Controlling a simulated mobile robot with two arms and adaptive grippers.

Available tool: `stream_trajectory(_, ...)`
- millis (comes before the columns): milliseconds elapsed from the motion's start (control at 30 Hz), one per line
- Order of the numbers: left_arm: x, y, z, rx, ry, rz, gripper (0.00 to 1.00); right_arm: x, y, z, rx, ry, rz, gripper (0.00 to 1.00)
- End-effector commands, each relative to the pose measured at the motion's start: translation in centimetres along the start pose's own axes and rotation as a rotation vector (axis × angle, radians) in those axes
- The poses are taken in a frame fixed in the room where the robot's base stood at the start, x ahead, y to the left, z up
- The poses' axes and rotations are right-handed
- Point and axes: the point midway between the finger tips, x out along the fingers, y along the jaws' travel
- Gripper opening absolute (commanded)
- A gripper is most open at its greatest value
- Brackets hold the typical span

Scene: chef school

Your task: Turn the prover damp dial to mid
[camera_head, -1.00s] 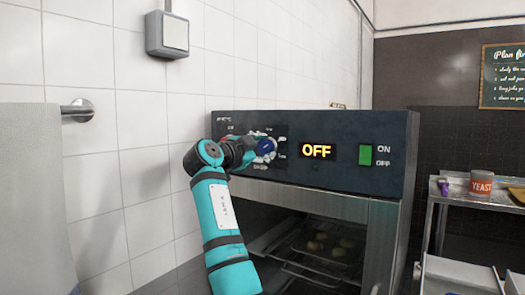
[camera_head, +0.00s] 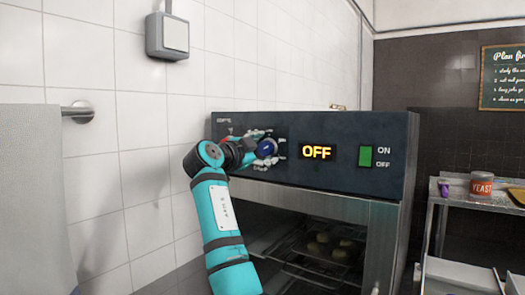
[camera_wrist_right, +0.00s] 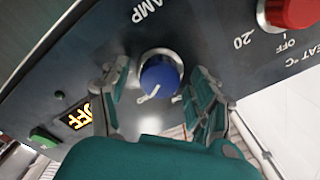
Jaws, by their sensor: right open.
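The damp dial (camera_head: 267,148) is a round blue knob with a silver collar on the prover's dark front panel (camera_head: 345,175). In the right wrist view the blue dial (camera_wrist_right: 160,75) shows a white pointer line toward the lower left, with part of the word "DAMP" beside it. My right gripper (camera_head: 259,149) is at the dial. In the wrist view its open fingers (camera_wrist_right: 158,98) stand on either side of the knob, with a visible gap on each side. The dial's scale marks are partly hidden. My left gripper is out of view.
The prover's display (camera_head: 317,152) reads OFF, beside a green switch (camera_head: 366,156). A red dial (camera_wrist_right: 292,12) sits close to my fingers. The tiled wall is close on the left. A metal trolley (camera_head: 445,210) with a yeast tin (camera_head: 481,185) stands at right.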

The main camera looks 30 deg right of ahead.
Motion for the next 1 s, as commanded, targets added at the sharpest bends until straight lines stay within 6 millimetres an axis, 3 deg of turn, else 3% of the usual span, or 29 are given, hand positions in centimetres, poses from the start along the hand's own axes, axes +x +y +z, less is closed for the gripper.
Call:
stream_trajectory(233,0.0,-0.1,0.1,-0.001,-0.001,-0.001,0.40,-1.8,-0.1,0.1,0.000,-0.001,-0.002,0.63)
stream_trajectory(500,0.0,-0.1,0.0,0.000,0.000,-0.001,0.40,-7.6,-0.1,0.2,0.000,-0.003,-0.003,0.63)
stream_trajectory(700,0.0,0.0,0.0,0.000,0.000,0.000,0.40,-10.8,0.0,0.1,0.000,-0.001,-0.002,0.63)
stream_trajectory(1000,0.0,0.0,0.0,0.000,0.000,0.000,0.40,-12.0,0.0,0.0,0.000,0.000,0.000,0.63)
